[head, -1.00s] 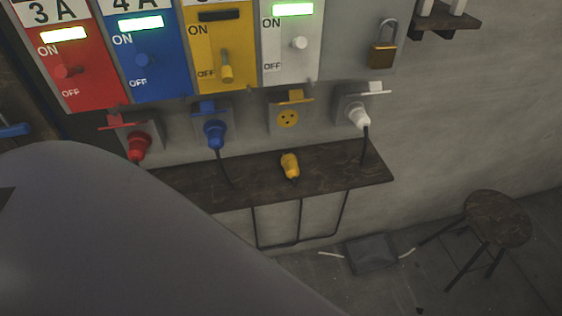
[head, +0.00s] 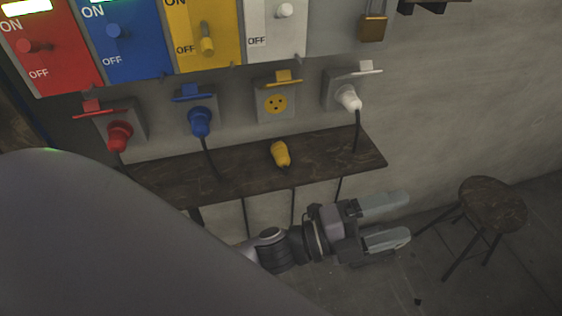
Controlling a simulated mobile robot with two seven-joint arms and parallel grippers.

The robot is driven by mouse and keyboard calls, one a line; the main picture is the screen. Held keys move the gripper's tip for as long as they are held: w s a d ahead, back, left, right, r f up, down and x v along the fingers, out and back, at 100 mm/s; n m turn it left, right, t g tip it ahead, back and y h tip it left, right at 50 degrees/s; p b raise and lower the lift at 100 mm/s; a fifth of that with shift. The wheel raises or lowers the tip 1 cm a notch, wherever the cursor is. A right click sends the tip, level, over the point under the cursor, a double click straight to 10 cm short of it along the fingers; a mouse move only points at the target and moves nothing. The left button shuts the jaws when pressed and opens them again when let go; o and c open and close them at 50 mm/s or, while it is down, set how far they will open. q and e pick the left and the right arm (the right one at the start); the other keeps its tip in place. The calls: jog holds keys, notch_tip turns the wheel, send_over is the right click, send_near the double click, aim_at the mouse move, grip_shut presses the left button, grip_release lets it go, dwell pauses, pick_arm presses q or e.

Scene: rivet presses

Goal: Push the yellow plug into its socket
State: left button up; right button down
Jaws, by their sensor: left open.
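The yellow plug (head: 281,153) lies on the dark wooden shelf (head: 180,181), below the sockets. The yellow socket (head: 275,103) is on the wall above it, with its flap raised and its face empty. My left gripper (head: 397,219) is in front of and below the shelf, to the right of the plug. Its two grey fingers point right and are spread apart, with nothing between them. It is clear of the plug. My right gripper is not in view.
The red plug (head: 119,135), blue plug (head: 200,121) and white plug (head: 348,97) sit in their sockets, cables hanging past the shelf. Switch panels are above; the yellow switch (head: 207,40) is down. A padlock (head: 373,27) hangs upper right. A round stool (head: 492,204) stands at right.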

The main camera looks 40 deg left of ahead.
pick_arm(q)
jog(key=s+d+r+m+g+h+b, duration=0.1)
jog(key=s+d+m+g+h, duration=0.2)
jog(key=m, duration=0.4)
jog(key=s+d+m+g+h+b, duration=0.1)
jog(key=d+m+g+h, duration=0.15)
jog(key=m+g, duration=0.3)
jog(key=s+d+f+m+g+y+b, duration=0.15)
jog(key=s+f+m+g+y, duration=0.4)
jog(key=m, duration=0.85)
jog(key=w+a+f+m+g+y+b, duration=0.25)
jog(key=w+a+f+m+y, duration=0.25)
jog(key=a+f+m+y, duration=0.4)
jog(key=w+a+t+y+b, duration=0.1)
jog(key=w+a+y, duration=0.2)
jog(key=a, duration=0.3)
jog(key=w+a+m+t+y+b, duration=0.1)
jog(key=w+a+t+y, duration=0.1)
jog(key=a, duration=0.5)
jog(key=w+a+m+t+y+b, duration=0.1)
jog(key=w+a+t+y, duration=0.1)
jog(key=w+a+y, duration=0.3)
jog(key=shift+w+a+r+t+b, duration=0.1)
jog(key=shift+w+a+t+b, duration=0.2)
jog(key=shift+w+a, duration=0.6)
